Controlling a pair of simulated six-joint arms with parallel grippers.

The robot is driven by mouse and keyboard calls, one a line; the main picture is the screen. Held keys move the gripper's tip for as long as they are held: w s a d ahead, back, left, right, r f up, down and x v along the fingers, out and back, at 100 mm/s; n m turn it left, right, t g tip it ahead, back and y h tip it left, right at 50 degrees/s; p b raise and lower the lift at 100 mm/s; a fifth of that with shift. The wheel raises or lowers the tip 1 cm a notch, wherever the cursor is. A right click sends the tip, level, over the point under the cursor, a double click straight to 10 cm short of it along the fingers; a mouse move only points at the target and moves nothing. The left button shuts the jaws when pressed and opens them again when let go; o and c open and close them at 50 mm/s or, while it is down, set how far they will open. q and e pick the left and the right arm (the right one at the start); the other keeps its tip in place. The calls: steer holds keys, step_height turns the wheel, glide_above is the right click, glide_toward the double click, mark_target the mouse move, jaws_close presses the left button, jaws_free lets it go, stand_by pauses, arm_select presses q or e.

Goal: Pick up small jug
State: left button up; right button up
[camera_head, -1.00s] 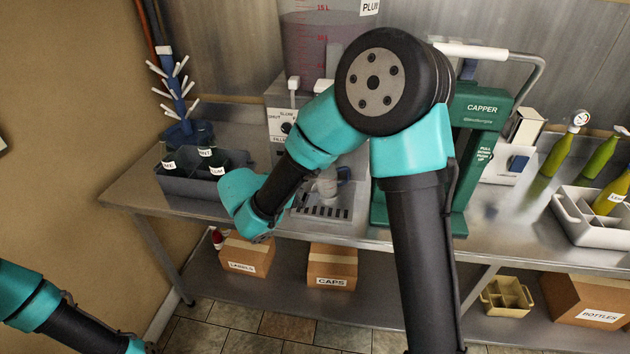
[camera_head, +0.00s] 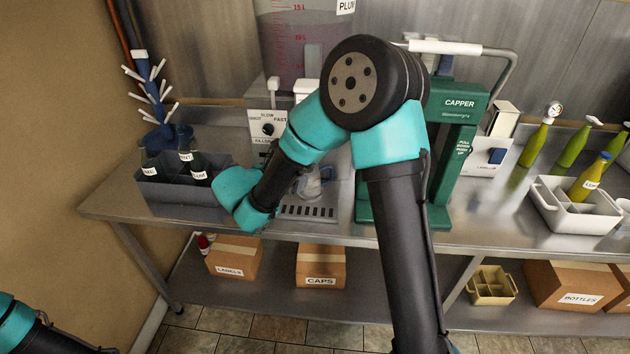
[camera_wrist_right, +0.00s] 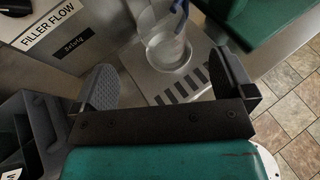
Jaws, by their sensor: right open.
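The small jug is a clear, see-through vessel (camera_head: 312,185) standing on the slotted drip tray (camera_head: 308,212) under the filler, partly behind my right arm in the head view. In the right wrist view the jug (camera_wrist_right: 165,45) stands upright on the metal surface with a blue part at its upper right. My right gripper (camera_wrist_right: 162,82) is open and empty, its two pads apart, with the jug ahead of the gap and not between them. In the head view this gripper is hidden behind my arm. My left arm shows at the bottom left, its gripper out of frame.
The filler box (camera_head: 265,126) stands behind the jug, and the green capper (camera_head: 456,120) stands close on its right. A grey crate of dark bottles (camera_head: 170,193) is at the left. A white divided tray (camera_head: 570,217) is at the right. Boxes sit on the lower shelf.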

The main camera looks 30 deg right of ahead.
mark_target(317, 179)
steer(key=x, duration=0.6)
steer(key=shift+x, duration=2.65)
steer(key=shift+f, duration=0.1)
steer(key=c, duration=1)
steer(key=shift+c, duration=0.2)
